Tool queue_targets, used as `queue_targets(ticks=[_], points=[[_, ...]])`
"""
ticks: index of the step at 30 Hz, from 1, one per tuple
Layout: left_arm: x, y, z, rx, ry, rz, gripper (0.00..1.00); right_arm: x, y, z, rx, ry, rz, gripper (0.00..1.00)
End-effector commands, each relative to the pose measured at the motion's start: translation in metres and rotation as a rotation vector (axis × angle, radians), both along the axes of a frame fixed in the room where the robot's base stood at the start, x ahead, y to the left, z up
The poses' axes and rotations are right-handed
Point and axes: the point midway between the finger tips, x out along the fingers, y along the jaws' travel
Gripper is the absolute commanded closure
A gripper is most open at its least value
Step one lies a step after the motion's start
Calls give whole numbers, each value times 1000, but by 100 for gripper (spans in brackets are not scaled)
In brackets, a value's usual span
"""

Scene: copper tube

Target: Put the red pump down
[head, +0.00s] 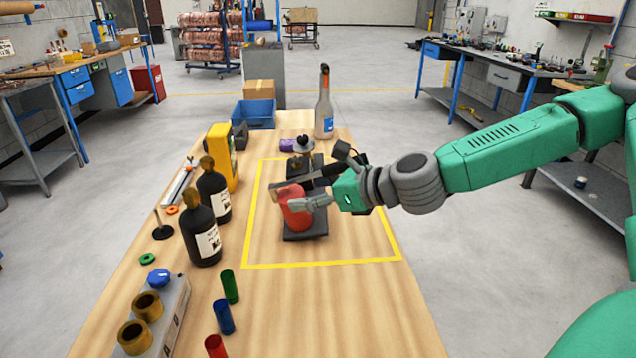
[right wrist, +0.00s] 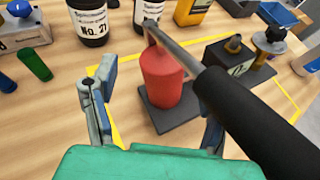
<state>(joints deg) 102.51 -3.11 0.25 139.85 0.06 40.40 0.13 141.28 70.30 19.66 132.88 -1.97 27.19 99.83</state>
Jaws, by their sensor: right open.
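The red pump has a red cylinder (head: 294,207) on a dark flat base (head: 306,227), with a metal lever and thick black handle. It stands upright on the wooden table inside a yellow taped outline. In the right wrist view the red cylinder (right wrist: 162,78) appears between my spread fingers, and the black handle (right wrist: 245,118) slants across the right side. My right gripper (head: 312,198) is open at the pump's right side. One grey finger overlaps the cylinder in the head view; whether it touches cannot be told. My left gripper is not in view.
A dark block (head: 300,165) and black-knobbed part (head: 303,144) stand behind the pump. Dark bottles (head: 202,237), a yellow device (head: 222,155) and several coloured tubes (head: 223,317) line the left. The table's front right is clear.

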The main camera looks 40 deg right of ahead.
Motion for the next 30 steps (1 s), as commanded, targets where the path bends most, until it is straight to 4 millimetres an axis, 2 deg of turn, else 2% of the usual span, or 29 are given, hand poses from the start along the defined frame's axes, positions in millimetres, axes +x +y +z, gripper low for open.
queue_targets(ticks=[3,9,30], points=[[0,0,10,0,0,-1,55,-10,-6,8,2,0,-3,32],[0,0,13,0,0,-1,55,-18,-7,10,0,-1,0,32],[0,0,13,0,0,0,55,-19,-8,8,0,0,0,32]])
